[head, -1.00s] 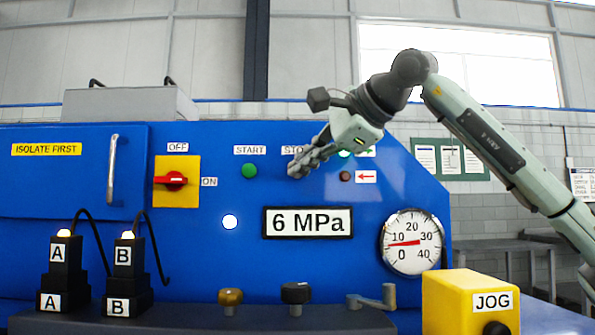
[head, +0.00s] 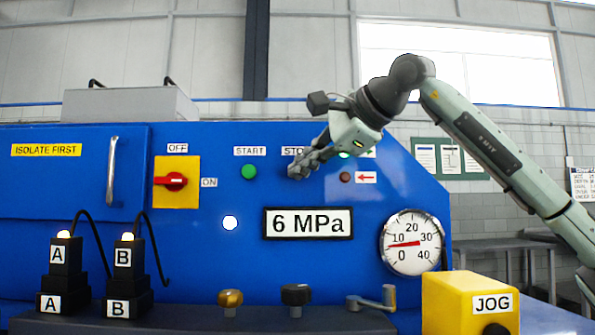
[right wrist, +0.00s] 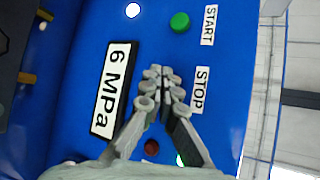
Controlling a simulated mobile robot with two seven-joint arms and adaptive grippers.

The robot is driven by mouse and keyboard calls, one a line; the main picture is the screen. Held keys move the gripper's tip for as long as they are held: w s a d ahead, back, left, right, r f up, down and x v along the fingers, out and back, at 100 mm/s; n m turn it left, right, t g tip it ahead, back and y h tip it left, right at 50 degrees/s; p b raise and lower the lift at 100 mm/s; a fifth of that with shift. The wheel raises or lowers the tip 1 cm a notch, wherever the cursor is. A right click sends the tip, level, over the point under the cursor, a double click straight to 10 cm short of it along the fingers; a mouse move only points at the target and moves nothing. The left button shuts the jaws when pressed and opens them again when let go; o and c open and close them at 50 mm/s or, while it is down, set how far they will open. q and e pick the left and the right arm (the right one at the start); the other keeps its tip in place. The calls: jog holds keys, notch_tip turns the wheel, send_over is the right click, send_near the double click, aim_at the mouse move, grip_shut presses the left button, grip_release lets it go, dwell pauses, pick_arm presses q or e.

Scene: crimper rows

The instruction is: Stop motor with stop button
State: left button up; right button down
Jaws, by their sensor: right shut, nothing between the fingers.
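My right gripper (head: 298,170) is shut and empty, with its fingertips at the blue panel (head: 225,262) just below the STOP label (head: 295,151). The stop button itself is hidden behind the fingers in both views. In the right wrist view the closed fingertips (right wrist: 161,78) lie beside the STOP label (right wrist: 199,90). I cannot tell whether they touch the button. The green start button (head: 249,171) sits to the left under the START label (head: 250,151). My left gripper is not in view.
A dark red button (head: 345,177) and a partly hidden green one sit right of my fingers. The red rotary switch (head: 171,181) is at the left. Below are a 6 MPa plate (head: 308,223), a gauge (head: 412,242) and a yellow JOG box (head: 455,300).

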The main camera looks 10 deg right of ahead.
jog(key=shift+w+d, duration=0.1)
jog(key=shift+w, duration=0.45)
dwell(0.6)
jog(key=shift+s, duration=0.1)
jog(key=shift+s+b, duration=0.35)
jog(key=shift+s, duration=0.5)
jog(key=shift+s+a+f, duration=0.1)
jog(key=shift+a, duration=0.1)
jog(key=s, duration=0.2)
jog(key=s+a+b, duration=0.1)
jog(key=s, duration=0.1)
jog(key=shift+s+b, duration=0.3)
jog(key=shift+s, duration=0.05)
dwell(0.6)
